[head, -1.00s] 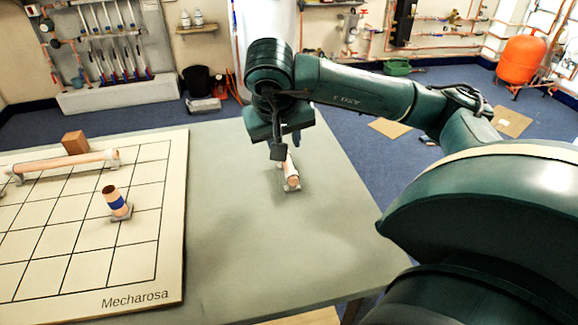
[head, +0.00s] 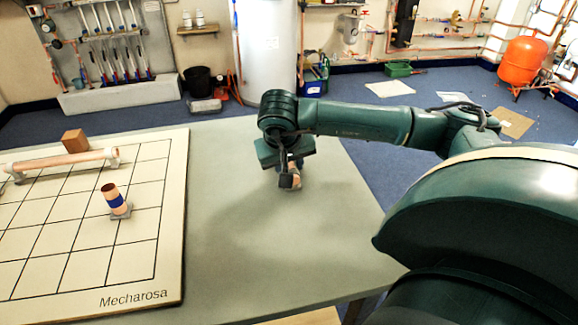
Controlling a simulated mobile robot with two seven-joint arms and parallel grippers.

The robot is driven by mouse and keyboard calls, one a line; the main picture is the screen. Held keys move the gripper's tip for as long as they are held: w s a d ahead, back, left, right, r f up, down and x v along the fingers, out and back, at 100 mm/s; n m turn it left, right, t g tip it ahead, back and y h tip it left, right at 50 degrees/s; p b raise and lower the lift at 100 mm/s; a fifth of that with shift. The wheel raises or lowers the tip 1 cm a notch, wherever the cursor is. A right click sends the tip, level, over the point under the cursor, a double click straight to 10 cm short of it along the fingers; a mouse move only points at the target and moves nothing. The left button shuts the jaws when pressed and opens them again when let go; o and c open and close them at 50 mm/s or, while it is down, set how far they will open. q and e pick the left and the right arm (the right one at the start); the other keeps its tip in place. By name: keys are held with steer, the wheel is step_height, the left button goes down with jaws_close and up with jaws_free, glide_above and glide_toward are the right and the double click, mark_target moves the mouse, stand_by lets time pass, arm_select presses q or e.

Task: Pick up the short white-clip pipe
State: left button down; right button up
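The short white-clip pipe (head: 297,183) lies on the grey-green table (head: 240,240), right of the gridded board. My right gripper (head: 289,172) is down over it and hides most of it; only small bits of the pipe and its base show beside the fingers. Whether the fingers touch the pipe, and whether they are open or shut, I cannot see. My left gripper is not in view.
The table between board and gripper is clear.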

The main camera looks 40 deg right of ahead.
steer(key=shift+c, duration=0.3)
jaws_close()
